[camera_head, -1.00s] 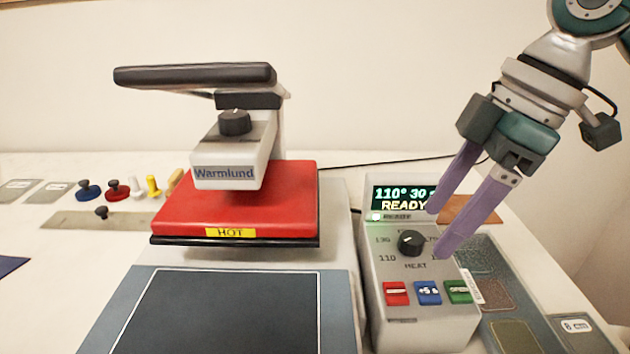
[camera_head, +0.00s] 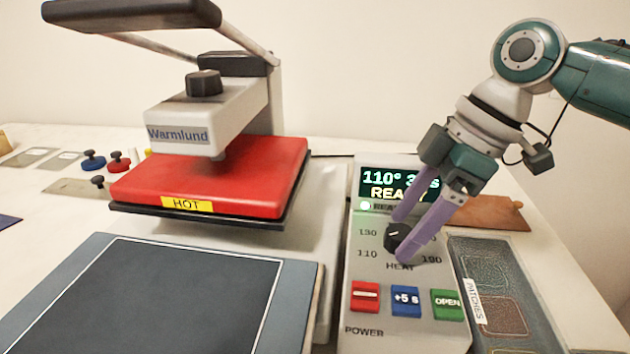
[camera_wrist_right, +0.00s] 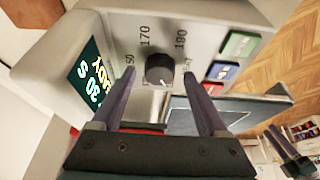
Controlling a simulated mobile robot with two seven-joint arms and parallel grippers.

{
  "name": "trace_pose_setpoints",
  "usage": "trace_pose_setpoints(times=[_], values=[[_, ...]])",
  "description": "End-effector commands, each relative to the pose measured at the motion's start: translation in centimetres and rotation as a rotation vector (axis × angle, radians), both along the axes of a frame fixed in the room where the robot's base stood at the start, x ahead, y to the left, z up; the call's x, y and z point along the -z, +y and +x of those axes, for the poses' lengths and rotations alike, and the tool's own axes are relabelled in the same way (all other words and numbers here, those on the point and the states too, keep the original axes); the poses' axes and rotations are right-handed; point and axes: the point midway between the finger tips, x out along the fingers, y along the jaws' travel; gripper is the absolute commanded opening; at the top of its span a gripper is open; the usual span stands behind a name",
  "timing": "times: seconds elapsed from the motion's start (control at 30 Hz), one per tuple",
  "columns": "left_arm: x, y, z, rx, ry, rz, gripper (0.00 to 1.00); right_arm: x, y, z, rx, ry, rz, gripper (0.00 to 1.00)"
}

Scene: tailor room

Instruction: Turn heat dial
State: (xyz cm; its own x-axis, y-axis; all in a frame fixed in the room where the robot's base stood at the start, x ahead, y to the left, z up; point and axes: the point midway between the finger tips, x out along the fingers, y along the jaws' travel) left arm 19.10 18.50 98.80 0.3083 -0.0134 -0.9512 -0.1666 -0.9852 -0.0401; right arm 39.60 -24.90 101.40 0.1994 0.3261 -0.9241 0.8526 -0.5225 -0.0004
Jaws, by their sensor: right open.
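The heat dial (camera_head: 393,236) is a black round knob with a pale pointer line, on the grey control box (camera_head: 364,320) to the right of the press. It also shows in the right wrist view (camera_wrist_right: 160,69), with printed numbers around it. My right gripper (camera_head: 400,237) has purple fingers and is open at the dial. In the right wrist view its fingertips (camera_wrist_right: 159,78) are on either side of the knob, with gaps showing. The display (camera_head: 398,187) reads 110° and READY, partly hidden by a finger. What looks like my left gripper (camera_wrist_right: 287,148) shows at the lower right of the wrist view.
The heat press has a red upper plate (camera_head: 215,178) marked HOT, beside the box. Red, blue and green buttons (camera_head: 405,300) sit below the dial. A patch tray (camera_head: 460,270) lies right of the box. Coloured knobbed pieces (camera_head: 94,160) stand at the far left.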

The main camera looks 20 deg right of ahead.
Motion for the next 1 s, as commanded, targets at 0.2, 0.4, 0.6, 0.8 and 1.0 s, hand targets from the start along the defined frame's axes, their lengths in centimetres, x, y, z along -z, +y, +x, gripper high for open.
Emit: trace_pose_setpoints(times=[0.2,0.4,0.6,0.8,1.0], values=[[0.07,-0.04,-0.02,0.001,0.001,0.0,0.5,0.62,0.22,0.16,0.001,-0.002,-0.001,0.77],[0.08,-0.06,-0.03,0.002,0.001,-0.001,0.5,0.59,0.21,0.14,0.0,-0.001,0.0,0.7],[0.09,-0.17,-0.05,0.0,0.002,-0.005,0.5,0.58,0.2,0.13,0.0,-0.001,0.0,0.48],[0.1,-0.33,-0.05,-0.005,0.003,-0.011,0.5,0.57,0.2,0.13,0.0,-0.001,0.0,0.25],[0.1,-0.35,-0.05,-0.005,0.003,-0.012,0.5,0.56,0.19,0.13,0.0,-0.001,0.0,0.03]])
